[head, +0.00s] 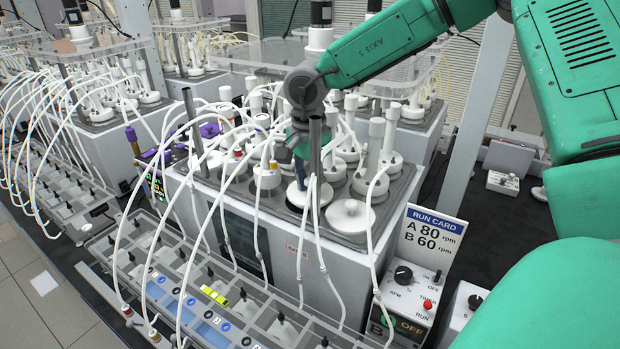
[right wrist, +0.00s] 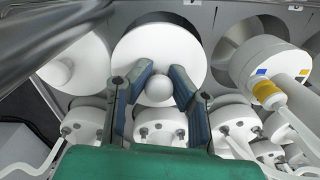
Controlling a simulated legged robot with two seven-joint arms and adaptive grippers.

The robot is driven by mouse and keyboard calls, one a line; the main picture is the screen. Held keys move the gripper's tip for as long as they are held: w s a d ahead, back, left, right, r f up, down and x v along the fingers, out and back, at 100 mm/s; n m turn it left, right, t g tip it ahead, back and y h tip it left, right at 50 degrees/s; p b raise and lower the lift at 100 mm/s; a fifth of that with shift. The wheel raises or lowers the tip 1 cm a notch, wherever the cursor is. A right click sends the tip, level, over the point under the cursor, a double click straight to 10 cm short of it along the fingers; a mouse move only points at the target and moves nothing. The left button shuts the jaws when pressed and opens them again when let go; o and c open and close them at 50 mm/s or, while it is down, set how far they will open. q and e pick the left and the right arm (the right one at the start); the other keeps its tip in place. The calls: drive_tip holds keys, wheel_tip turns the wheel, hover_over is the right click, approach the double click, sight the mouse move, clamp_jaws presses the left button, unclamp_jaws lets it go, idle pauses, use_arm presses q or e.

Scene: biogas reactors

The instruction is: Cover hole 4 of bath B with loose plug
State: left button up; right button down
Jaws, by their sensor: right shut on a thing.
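My right gripper (head: 300,172) reaches down from above at the front right of the near bath (head: 335,250). In the right wrist view its blue-padded fingers (right wrist: 164,84) are shut on the round knob (right wrist: 158,90) of a white disc plug (right wrist: 150,50). The plug (head: 308,197) shows partly below the fingers in the head view. A second white plug (head: 350,215) lies on the bath's right front corner. It also shows in the right wrist view (right wrist: 75,50). Hole numbers are unreadable. My left gripper is not in view.
White-capped reactors with hoses (head: 267,177) crowd the bath left of and behind the gripper. One capped reactor (right wrist: 268,62) stands beside the held plug. Metal posts (head: 315,150) rise nearby. The controller (head: 410,290), marked B and OFF, stands at the right below the run card (head: 432,236).

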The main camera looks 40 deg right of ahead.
drive_tip(key=shift+s+a+f, duration=0.15)
drive_tip(key=shift+a+f, duration=0.15)
drive_tip(key=shift+a, duration=0.2)
drive_tip(key=shift+w+a+f, duration=0.1)
drive_tip(key=shift+w+a, duration=0.15)
drive_tip(key=shift+a, duration=0.3)
drive_tip(key=shift+d, duration=0.25)
drive_tip(key=c, duration=1.4)
unclamp_jaws()
drive_tip(key=shift+s+d, duration=0.1)
drive_tip(key=shift+d, duration=0.4)
drive_tip(key=shift+a, duration=0.35)
drive_tip(key=r, duration=0.7)
drive_tip(key=d+r, duration=0.1)
drive_tip(key=r, duration=0.3)
drive_tip(key=shift+d, duration=0.1)
drive_tip(key=shift+r, duration=0.35)
drive_tip(key=shift+a, duration=0.4)
